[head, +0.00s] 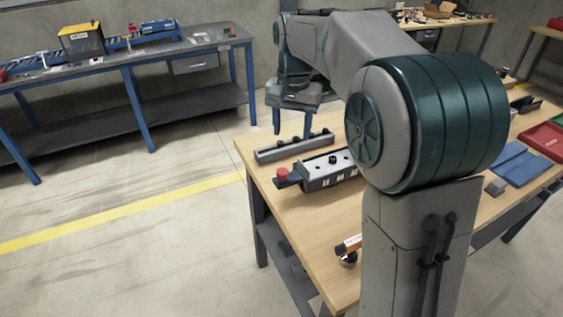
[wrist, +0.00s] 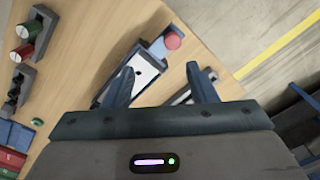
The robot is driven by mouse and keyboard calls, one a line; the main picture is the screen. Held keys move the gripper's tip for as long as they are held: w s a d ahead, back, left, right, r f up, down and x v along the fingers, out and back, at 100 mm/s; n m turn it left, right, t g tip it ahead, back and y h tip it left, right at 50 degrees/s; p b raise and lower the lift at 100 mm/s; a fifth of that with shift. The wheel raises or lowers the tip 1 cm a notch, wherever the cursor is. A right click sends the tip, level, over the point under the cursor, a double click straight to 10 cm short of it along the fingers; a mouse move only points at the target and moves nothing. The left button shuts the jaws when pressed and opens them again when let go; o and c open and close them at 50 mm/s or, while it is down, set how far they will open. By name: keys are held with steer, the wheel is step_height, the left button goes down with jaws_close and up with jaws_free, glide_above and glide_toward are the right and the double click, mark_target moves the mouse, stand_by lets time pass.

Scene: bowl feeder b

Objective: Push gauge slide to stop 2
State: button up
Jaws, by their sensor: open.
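The gauge (head: 332,178) is a grey block on the wooden table, with white labels on its near side, too small to read. A red knob (head: 282,173) sits on a blue slide end (head: 292,178) sticking out at its left. In the wrist view the red knob (wrist: 173,40) is beyond my fingers, and the gauge's pale top (wrist: 120,82) is partly behind the left finger. My gripper (head: 292,121) is open and empty, above and behind the gauge; its two fingers (wrist: 158,70) straddle nothing that I can see. The gauge's right end is hidden by my arm.
A long grey fixture (head: 294,147) with a black knob lies just behind the gauge. A blue mat (head: 518,162) and red tray (head: 547,140) are at the right. The table's left corner is bare.

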mark_target(283, 170)
steer(key=f, duration=0.4)
steer(key=w+a+f, duration=0.1)
steer(key=f, duration=0.4)
steer(key=w+a+f, duration=0.1)
steer(key=f, duration=0.4)
steer(key=shift+w, duration=0.2)
jaws_close()
